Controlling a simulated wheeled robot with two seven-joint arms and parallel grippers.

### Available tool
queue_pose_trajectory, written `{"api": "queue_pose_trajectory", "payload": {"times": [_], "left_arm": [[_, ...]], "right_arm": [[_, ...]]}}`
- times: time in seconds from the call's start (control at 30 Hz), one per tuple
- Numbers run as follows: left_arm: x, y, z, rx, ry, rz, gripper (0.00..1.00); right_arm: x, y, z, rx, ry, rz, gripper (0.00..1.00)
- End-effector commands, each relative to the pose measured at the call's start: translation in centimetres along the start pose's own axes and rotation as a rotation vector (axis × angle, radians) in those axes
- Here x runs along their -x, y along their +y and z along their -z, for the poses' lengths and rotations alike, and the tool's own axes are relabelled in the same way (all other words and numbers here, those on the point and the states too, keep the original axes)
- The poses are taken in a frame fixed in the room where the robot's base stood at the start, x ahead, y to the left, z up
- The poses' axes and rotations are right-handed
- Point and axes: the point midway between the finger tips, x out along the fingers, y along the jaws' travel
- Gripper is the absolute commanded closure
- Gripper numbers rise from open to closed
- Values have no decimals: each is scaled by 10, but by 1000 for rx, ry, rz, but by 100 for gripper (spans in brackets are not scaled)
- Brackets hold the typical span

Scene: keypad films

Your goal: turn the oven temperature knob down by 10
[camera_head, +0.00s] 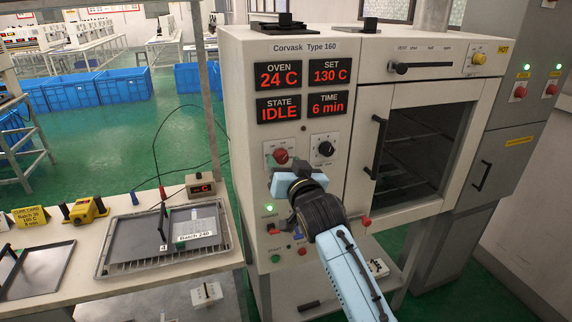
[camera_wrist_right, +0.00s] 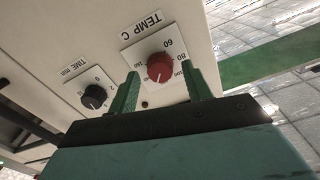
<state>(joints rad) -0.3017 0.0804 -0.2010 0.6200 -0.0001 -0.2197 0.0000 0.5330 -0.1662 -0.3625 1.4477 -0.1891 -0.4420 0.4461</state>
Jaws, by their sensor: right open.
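The red oven temperature knob (camera_head: 281,156) is on the oven front, below the displays. In the right wrist view the red knob (camera_wrist_right: 160,68) sits on a white dial plate marked TEMP C. The SET display (camera_head: 330,72) reads 130 C and the OVEN display (camera_head: 278,75) reads 24 C. My right gripper (camera_wrist_right: 160,72) is open, with one green finger on each side of the knob in that view. I cannot tell whether the fingers touch it. In the head view my right gripper (camera_head: 290,174) is just below the knob. My left gripper is out of view.
A black TIME knob (camera_head: 326,149) is close beside the red one. The STATE display (camera_head: 278,107) reads IDLE and TIME (camera_head: 327,104) reads 6 min. The oven door (camera_head: 375,147) has a black handle. A bench with a tray (camera_head: 120,268) stands at left.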

Motion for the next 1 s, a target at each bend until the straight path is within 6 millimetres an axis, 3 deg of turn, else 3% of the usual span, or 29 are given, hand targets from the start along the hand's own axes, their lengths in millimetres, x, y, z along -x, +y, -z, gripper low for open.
{"api": "queue_pose_trajectory", "payload": {"times": [0.13,0.47,0.63,0.8,1.0], "left_arm": [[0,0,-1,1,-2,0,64],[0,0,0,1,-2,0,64],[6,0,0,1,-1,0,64],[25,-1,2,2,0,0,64],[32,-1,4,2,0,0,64]], "right_arm": [[0,0,0,0,0,0,51],[0,0,0,0,0,0,94],[0,0,1,49,-1,0,95],[0,0,3,254,-3,0,95],[0,0,1,429,0,0,95]]}}
